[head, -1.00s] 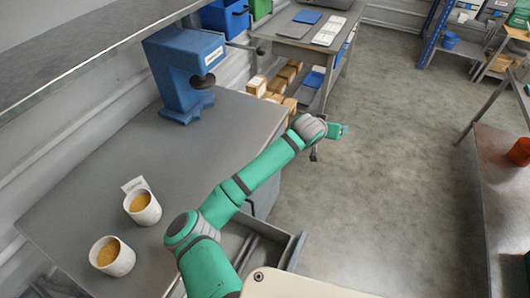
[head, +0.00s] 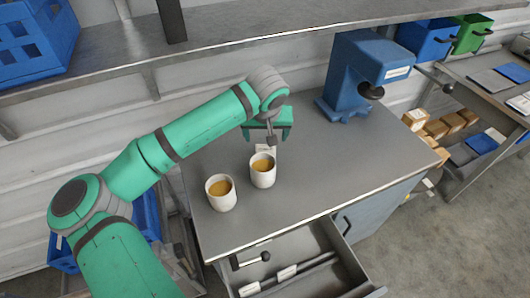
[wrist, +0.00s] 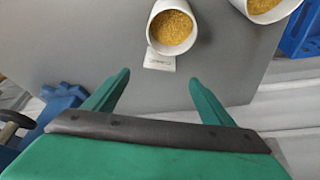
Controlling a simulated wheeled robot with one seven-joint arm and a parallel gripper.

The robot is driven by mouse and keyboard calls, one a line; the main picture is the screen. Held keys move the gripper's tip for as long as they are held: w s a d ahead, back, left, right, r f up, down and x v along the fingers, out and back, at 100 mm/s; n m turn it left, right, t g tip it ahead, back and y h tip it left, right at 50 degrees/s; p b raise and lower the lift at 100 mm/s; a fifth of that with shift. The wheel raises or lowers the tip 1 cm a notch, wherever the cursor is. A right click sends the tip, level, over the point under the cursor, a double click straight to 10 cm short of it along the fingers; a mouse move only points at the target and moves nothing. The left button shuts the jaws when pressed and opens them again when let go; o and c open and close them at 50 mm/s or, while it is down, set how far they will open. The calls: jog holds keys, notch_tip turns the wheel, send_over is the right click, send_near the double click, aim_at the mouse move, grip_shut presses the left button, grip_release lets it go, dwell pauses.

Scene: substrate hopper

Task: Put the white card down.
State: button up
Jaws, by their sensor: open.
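The white card (wrist: 160,62) with a line of dark print is on the grey bench right beside a white cup of yellow-brown grains (wrist: 172,30). In the head view the card (head: 266,149) shows just behind that cup (head: 263,171), partly hidden by it and by my gripper. I cannot tell whether the card touches the cup, or whether it lies flat or leans. My gripper (head: 270,134) is over the bench behind the card. In the wrist view my gripper (wrist: 160,78) is open, its fingers apart, with the card just beyond the gap and nothing held.
A second white cup of grains (head: 221,192) stands to the left. A blue press (head: 350,80) stands on the bench (head: 290,215) to the right. An open drawer (head: 305,262) juts from the bench front. A shelf (head: 240,28) runs above the back.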

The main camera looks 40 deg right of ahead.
aim_at(266, 145)
jog(key=x, duration=1)
jog(key=shift+w+d+f, duration=0.1)
jog(key=shift+w+d, duration=0.1)
jog(key=c, duration=1.2)
jog(key=shift+c, duration=0.2)
